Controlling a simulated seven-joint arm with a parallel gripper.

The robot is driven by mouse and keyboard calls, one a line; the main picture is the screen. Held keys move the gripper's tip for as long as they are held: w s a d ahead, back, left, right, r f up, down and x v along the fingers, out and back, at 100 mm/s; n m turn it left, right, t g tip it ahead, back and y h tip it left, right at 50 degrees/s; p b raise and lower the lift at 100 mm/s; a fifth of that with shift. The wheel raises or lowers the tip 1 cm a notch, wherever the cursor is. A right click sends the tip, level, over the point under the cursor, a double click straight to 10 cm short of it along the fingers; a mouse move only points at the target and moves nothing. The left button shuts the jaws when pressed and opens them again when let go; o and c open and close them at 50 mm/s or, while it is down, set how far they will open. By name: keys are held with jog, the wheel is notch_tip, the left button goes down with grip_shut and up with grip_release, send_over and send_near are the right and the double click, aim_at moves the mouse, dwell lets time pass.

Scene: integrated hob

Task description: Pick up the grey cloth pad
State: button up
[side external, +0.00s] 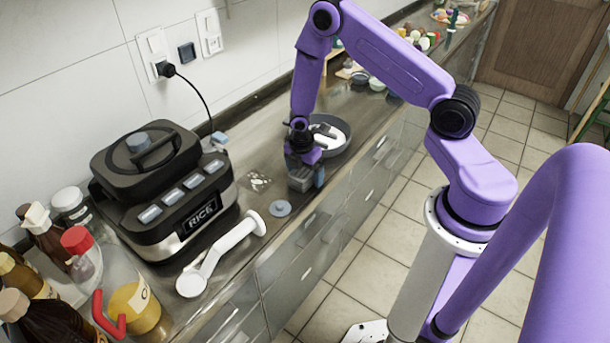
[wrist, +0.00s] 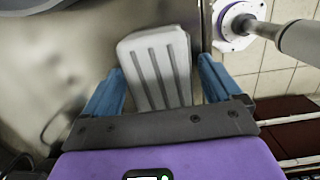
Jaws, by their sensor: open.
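The grey cloth pad (wrist: 158,58) is a pale grey, ribbed block with rounded corners in the wrist view. It lies between the two blue fingers of my gripper (wrist: 158,84), with its near end hidden behind the gripper body. A gap shows between the pad and the right finger; the left finger is close to the pad's edge, and I cannot tell if they touch. In the side external view my gripper (side external: 305,174) points down at the counter, open, with the grey pad (side external: 299,184) at its fingers, partly hidden.
A dark pan (side external: 340,136) stands just behind my gripper. Bottles (side external: 52,235) crowd the near left. The counter's front edge is close by.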

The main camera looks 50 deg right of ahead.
jog(key=c, duration=1.1)
jog(key=shift+o, duration=0.2)
jog(key=shift+r, duration=0.1)
jog(key=shift+r, duration=0.8)
jog(key=s+a+r, duration=0.2)
jog(key=s+r, duration=0.9)
jog(key=s, duration=0.2)
jog(key=shift+s+a, duration=0.3)
jog(key=shift+s, duration=0.05)
jog(key=shift+r, duration=0.15)
